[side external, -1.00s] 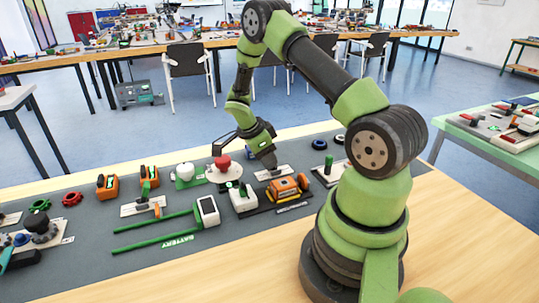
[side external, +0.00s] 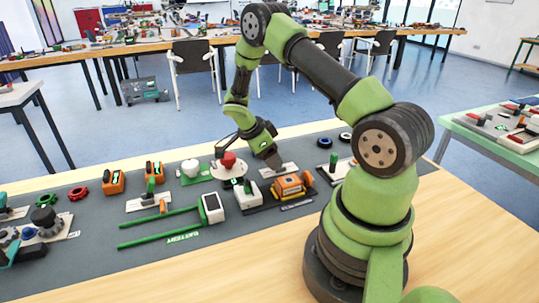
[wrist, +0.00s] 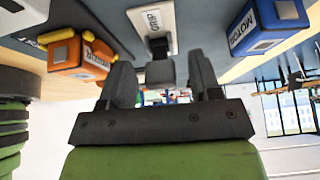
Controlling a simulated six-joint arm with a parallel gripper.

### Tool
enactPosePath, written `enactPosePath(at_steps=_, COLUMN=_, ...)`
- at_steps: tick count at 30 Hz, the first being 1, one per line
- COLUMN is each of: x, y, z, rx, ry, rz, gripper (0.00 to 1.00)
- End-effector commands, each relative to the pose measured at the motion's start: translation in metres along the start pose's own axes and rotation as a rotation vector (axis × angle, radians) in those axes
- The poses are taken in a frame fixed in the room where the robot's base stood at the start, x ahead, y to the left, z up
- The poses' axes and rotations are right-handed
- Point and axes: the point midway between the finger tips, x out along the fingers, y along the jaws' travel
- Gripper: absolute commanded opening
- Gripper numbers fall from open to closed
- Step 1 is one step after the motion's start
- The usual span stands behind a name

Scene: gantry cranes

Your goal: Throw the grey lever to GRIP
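The grey lever (wrist: 160,72) stands out from a dark slot in a white plate (wrist: 153,25) marked GRIP in the wrist view. My gripper (wrist: 162,80) is open, with one finger on each side of the lever's grey end. A gap shows between the lever and each finger. In the side view my gripper (side external: 275,162) is low over the white plate (side external: 284,170), and the lever is hidden behind the fingers.
An orange block (side external: 289,186) stands close in front of the plate. A red button (side external: 228,160) on a white round base is just left of my gripper. A blue MOTOR block (wrist: 265,25) and an orange block (wrist: 80,53) flank the plate in the wrist view.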

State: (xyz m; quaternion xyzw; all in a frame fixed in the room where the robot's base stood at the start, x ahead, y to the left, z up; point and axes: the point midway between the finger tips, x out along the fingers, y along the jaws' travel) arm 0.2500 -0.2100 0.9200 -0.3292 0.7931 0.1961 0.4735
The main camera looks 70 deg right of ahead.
Motion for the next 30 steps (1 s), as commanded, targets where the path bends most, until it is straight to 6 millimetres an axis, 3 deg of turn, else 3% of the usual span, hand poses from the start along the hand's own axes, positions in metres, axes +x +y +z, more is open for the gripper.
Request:
enactPosePath(at_steps=8, x=-0.011, y=-0.001, z=0.0, rx=0.0, ry=0.0, rz=-0.004, gripper=0.57)
enactPosePath(at_steps=21, x=-0.089, y=-0.001, z=0.0, rx=0.002, ry=-0.002, rz=-0.004, gripper=0.57)
enactPosePath(at_steps=30, x=-0.1, y=0.0, z=0.0, rx=-0.001, ry=0.0, rz=0.0, gripper=0.57)
